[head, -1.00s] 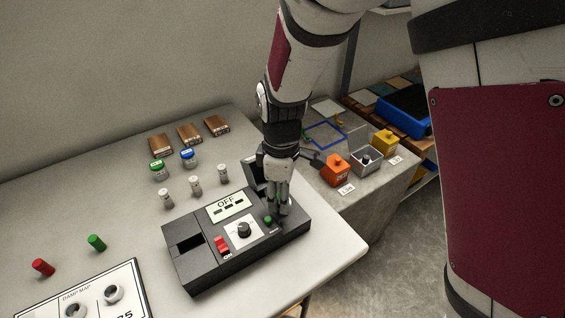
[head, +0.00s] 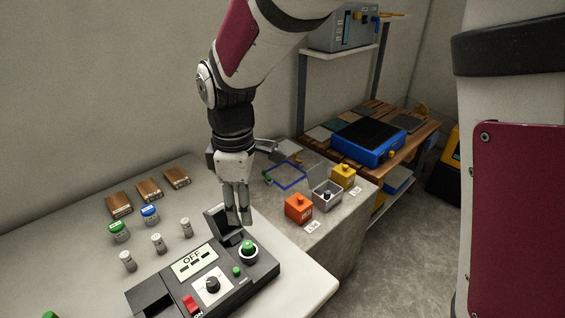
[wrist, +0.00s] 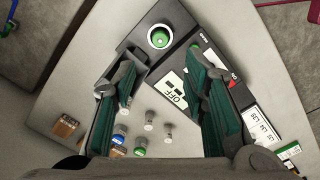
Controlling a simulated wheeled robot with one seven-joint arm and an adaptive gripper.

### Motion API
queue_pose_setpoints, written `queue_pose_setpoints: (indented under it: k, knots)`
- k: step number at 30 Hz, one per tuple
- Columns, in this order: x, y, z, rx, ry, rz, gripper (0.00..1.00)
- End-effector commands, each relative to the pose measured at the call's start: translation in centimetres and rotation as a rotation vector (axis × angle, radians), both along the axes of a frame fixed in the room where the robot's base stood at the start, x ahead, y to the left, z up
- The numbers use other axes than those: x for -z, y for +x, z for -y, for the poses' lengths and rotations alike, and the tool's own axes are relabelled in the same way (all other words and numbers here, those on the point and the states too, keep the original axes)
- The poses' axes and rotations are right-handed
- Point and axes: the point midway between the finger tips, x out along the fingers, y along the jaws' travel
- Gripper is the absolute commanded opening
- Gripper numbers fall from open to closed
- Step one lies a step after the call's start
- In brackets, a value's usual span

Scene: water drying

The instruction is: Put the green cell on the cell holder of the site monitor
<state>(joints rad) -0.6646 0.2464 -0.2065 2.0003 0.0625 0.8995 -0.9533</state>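The site monitor (head: 262,272) is a black box on the table with a display reading OFF. The green cell (head: 249,246) stands upright in the round, light-rimmed cell holder (head: 249,257) at its right end. In the wrist view the green cell (wrist: 159,38) shows from above inside the ring, apart from my fingers. My gripper (head: 238,219) is above and behind the monitor, near its raised dark flap (head: 217,224). In the wrist view its fingers (wrist: 160,95) are spread with nothing between them.
The monitor also has a dial (head: 212,285), a red switch (head: 191,303) and a small green button (head: 237,271). Small jars (head: 119,232), pale cylinders (head: 157,243) and wood blocks (head: 149,190) stand behind it. An orange box (head: 298,207) is on the side table.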

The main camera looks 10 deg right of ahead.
Motion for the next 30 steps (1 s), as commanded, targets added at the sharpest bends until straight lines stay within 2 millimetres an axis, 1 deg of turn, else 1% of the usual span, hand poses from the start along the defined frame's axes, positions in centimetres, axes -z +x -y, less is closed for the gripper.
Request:
queue_pose_setpoints:
  k: [2,4,5,8,9,11,12,14,15,17,18,20,21,24,27,30]
  knots:
    - [-0.3,-0.1,0.3,0.014,0.004,0.002,0.4]
    - [-1.1,-0.4,1.2,0.054,0.013,0.007,0.4]
    - [-1.6,-0.7,1.8,0.081,0.019,0.009,0.4]
    - [-3.8,-2.1,4.6,0.213,0.045,0.019,0.4]
    - [-4.8,-3.0,5.9,0.279,0.056,0.025,0.4]
    - [-6.2,-4.5,7.9,0.385,0.073,0.033,0.4]
    - [-7.0,-5.6,9.2,0.454,0.083,0.041,0.4]
    - [-8.0,-7.3,11.0,0.558,0.095,0.05,0.4]
    - [-8.5,-8.5,12.1,0.626,0.104,0.058,0.4]
    - [-9.2,-10.4,13.7,0.729,0.114,0.069,0.4]
    - [-9.5,-11.7,14.7,0.798,0.121,0.079,0.4]
    - [-9.9,-13.7,16.0,0.902,0.131,0.094,0.4]
    - [-10.0,-14.9,16.8,0.97,0.136,0.104,0.4]
    - [-9.9,-17.9,18.3,1.124,0.147,0.129,0.4]
    - [-9.6,-20.1,19.3,1.247,0.153,0.152,0.4]
    - [-9.2,-21.6,19.9,1.33,0.155,0.167,0.4]
